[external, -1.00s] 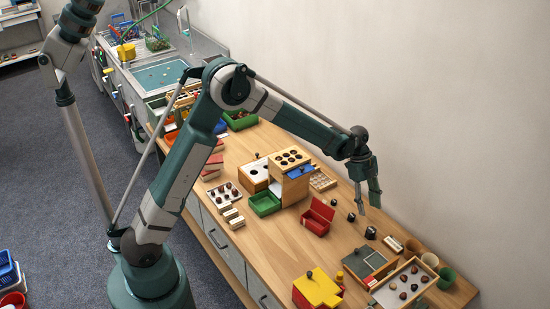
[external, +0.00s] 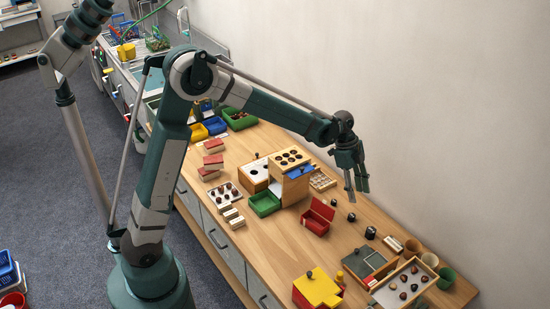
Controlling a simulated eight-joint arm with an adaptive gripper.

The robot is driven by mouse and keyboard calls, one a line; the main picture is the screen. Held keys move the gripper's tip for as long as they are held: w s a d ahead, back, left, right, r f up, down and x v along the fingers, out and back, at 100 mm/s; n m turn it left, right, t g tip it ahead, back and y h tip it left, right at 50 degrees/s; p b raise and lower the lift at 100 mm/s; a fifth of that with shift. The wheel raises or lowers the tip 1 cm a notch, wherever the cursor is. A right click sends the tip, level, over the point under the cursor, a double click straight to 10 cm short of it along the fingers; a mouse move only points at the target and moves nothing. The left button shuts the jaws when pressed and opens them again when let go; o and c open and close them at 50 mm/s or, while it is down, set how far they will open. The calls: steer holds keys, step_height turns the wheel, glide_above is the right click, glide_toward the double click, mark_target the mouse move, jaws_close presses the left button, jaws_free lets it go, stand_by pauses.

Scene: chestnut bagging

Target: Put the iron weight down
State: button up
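Several small dark weights stand in a loose row on the wooden worktop: a small one (external: 334,202), a middle one (external: 351,217) and a larger one (external: 370,233). I cannot tell from this distance which of them is the iron weight. My gripper (external: 357,194) points down above the table, above and behind the middle weight in the picture. Its two fingers look apart, and I see nothing held between them. The weights appear apart from the fingers.
An open red box (external: 318,216) stands left of the weights. A wooden cabinet (external: 296,186) with a green tray (external: 264,203) is further left. Cups (external: 429,260), a tray of chestnuts (external: 418,294) and a yellow-lidded box (external: 318,289) lie nearer. The wall is close behind.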

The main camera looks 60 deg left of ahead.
steer(key=s+a+r+n+t+y, duration=0.1)
steer(key=s+a+r+n, duration=0.3)
steer(key=s+r, duration=0.4)
steer(key=s+a+r+n+t+y, duration=0.15)
steer(key=s+a+r+n, duration=0.35)
steer(key=s, duration=0.6)
steer(key=s+a+n+t, duration=0.1)
steer(key=s+a+n, duration=0.1)
steer(key=s, duration=0.8)
steer(key=s+a+n+t+y, duration=0.1)
steer(key=s+a+n+t, duration=0.1)
steer(key=s, duration=0.9)
steer(key=shift+a+f+n, duration=0.25)
steer(key=shift+a+n, duration=0.55)
steer(key=shift+n, duration=0.3)
steer(key=shift+t, duration=0.25)
